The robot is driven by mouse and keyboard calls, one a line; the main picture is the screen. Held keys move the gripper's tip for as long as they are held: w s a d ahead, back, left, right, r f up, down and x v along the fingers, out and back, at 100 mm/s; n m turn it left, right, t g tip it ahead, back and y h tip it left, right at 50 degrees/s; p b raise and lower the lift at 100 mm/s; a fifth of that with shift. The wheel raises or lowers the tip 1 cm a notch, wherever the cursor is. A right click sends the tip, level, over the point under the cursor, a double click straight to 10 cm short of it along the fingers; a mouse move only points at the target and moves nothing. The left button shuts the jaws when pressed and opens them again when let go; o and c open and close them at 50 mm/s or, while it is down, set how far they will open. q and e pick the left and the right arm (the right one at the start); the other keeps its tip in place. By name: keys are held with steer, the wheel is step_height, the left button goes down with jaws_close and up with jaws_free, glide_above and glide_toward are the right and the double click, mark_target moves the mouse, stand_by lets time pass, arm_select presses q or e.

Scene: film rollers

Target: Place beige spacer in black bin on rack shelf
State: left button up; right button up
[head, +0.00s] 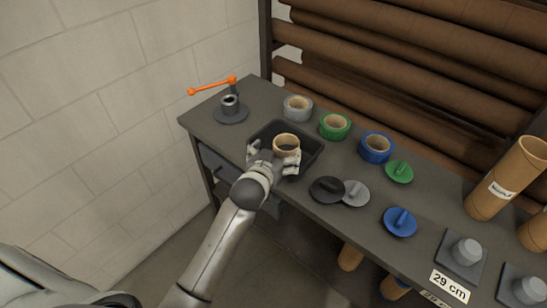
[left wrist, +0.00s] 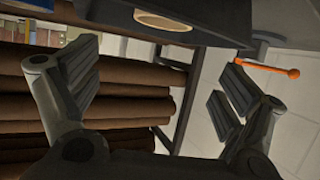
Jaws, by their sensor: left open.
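The beige spacer (head: 286,142) is a short open ring. In the head view it shows inside the outline of the black bin (head: 313,143), on the dark bench top. In the left wrist view the spacer (left wrist: 162,19) shows as a pale ring against the dark bin (left wrist: 225,22). My left gripper (head: 274,157) is at the bin's near side, with its fingers spread on either side of the spacer. In the left wrist view the open fingers (left wrist: 158,85) have nothing between them. The gripper hides the bin's near wall and the spacer's lower part. My right gripper is out of view.
A grey stand with an orange crank (head: 212,86) is at the bench's left end. Brown rolls (head: 400,60) fill the rack behind.

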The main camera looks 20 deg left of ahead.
arm_select(q)
steer(key=shift+v, duration=1.55)
steer(key=s+f+m+g+h, duration=0.15)
steer(key=s+f, duration=0.45)
steer(key=f, duration=0.6)
steer(key=s+d+f+g, duration=0.1)
steer(key=s+f+g, duration=0.2)
steer(key=s+f, duration=0.65)
steer(key=s+f+m+g, duration=0.15)
steer(key=s+f, duration=0.25)
steer(key=f, duration=1.1)
steer(key=s+a+f+g, duration=0.1)
steer(key=s+f+g, duration=0.1)
steer(key=s+f, duration=0.3)
steer(key=s+a+f+g, duration=0.2)
steer(key=s+f, duration=0.2)
steer(key=s, duration=1)
steer(key=s+a+f+g, duration=0.2)
steer(key=s+f, duration=0.3)
steer(key=s, duration=0.5)
steer(key=shift+s+f+y, duration=0.2)
steer(key=shift+f+y, duration=0.1)
steer(key=shift+y, duration=0.05)
